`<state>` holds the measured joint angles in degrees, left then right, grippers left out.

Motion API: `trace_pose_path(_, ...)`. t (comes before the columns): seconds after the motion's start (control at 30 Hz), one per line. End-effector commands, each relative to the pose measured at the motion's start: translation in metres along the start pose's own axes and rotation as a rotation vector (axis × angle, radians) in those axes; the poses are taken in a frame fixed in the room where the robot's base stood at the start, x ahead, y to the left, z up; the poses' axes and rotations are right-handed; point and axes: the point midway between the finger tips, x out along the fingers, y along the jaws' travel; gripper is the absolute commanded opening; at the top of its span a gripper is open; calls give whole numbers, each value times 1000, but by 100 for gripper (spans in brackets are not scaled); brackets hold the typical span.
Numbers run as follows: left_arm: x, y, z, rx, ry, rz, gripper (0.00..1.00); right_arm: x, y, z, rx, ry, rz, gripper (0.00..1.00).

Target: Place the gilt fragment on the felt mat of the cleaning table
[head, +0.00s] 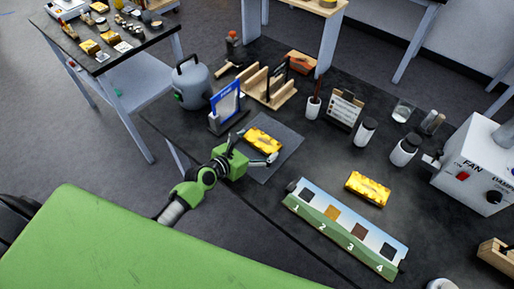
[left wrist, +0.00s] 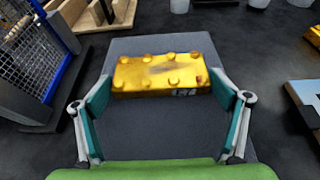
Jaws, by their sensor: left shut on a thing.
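The gilt fragment (head: 263,140) is a golden bar with raised studs. In the left wrist view the fragment (left wrist: 162,75) lies crosswise between the fingers, with a small label on its near side. My left gripper (head: 254,146) is shut on it by its two ends; the gripper also shows in the left wrist view (left wrist: 161,88). The grey felt mat (head: 288,150) lies flat on the dark cleaning table (head: 330,160), and it also shows in the left wrist view (left wrist: 160,135). The fragment is over the mat; I cannot tell whether it touches. My right gripper is not in view.
A second golden piece (head: 367,189) lies to the right, behind a numbered swatch strip (head: 345,230). A blue-framed stand (head: 226,105) and a grey canister (head: 191,83) stand left of the mat. A wooden rack (head: 268,88) stands behind. A fan box (head: 478,172) is far right.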

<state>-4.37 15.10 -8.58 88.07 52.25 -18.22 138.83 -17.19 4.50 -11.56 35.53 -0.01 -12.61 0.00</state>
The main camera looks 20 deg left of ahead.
Motion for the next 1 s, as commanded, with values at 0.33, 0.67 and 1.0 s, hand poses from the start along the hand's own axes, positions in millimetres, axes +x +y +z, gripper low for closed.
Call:
trace_pose_path(0.33,1,0,-1,0,-1,0,100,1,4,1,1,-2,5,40)
trace_pose_path(0.67,-1,0,2,1,-1,0,100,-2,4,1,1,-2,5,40)
trace_pose_path(1.0,-53,0,0,-2,1,0,100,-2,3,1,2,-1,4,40)
